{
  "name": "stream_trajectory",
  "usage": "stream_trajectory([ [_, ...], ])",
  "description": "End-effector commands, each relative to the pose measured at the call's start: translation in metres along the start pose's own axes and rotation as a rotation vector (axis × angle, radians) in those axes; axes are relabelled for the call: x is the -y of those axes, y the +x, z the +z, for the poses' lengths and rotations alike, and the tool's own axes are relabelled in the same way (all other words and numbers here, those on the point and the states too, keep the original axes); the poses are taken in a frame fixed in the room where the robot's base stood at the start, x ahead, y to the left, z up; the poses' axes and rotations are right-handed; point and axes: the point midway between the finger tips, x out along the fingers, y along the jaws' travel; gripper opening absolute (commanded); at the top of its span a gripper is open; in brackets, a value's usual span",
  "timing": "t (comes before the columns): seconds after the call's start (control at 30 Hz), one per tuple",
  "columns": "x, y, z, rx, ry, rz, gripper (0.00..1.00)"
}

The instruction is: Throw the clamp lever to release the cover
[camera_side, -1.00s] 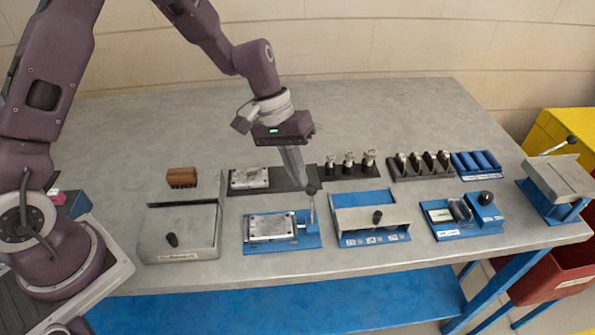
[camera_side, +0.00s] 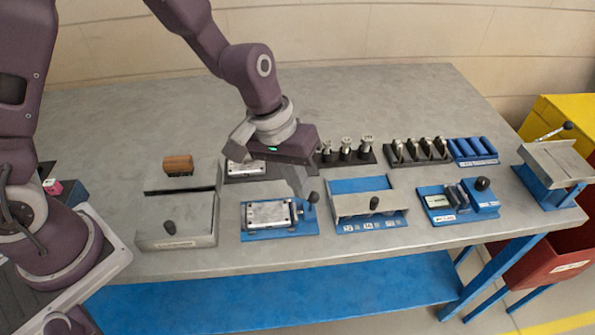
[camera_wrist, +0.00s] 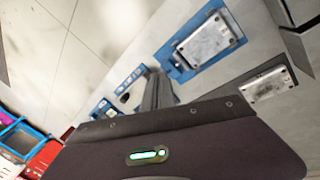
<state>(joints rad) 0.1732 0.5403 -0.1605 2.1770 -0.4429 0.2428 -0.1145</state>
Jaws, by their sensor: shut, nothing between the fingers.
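A blue fixture (camera_side: 251,235) with a grey metal cover plate (camera_side: 268,213) lies near the bench's front edge in the side view. A lever with a dark knob (camera_side: 313,197) sits at the plate's right end, its knob low. My gripper (camera_side: 303,191) is shut and empty, pointing down just behind and left of the knob; I cannot tell whether it touches. In the wrist view the closed fingers (camera_wrist: 158,90) are beside the blue fixture, whose metal plate (camera_wrist: 207,42) shows; the lever is not clear there.
A grey lidded box (camera_side: 178,222) stands left. A blue tray with a sliding cover (camera_side: 364,203) stands close right. Behind are a dark-based plate (camera_side: 246,169) and racks of metal parts (camera_side: 346,152). A lever stand (camera_side: 553,165) is far right.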

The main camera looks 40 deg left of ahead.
Motion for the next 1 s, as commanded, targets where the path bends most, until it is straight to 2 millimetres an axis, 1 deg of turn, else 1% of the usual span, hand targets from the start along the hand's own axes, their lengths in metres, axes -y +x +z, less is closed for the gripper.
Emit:
stream_trajectory([
  [0.03, -0.002, 0.001, 0.004, 0.002, 0.002, 0.0, 0.0],
  [0.3, -0.002, 0.0, 0.003, 0.001, 0.0, 0.0, 0.0],
  [0.63, -0.005, -0.013, 0.002, 0.0, 0.002, 0.0, 0.0],
  [1.0, -0.004, -0.017, 0.001, 0.0, 0.0, 0.0, 0.0],
])
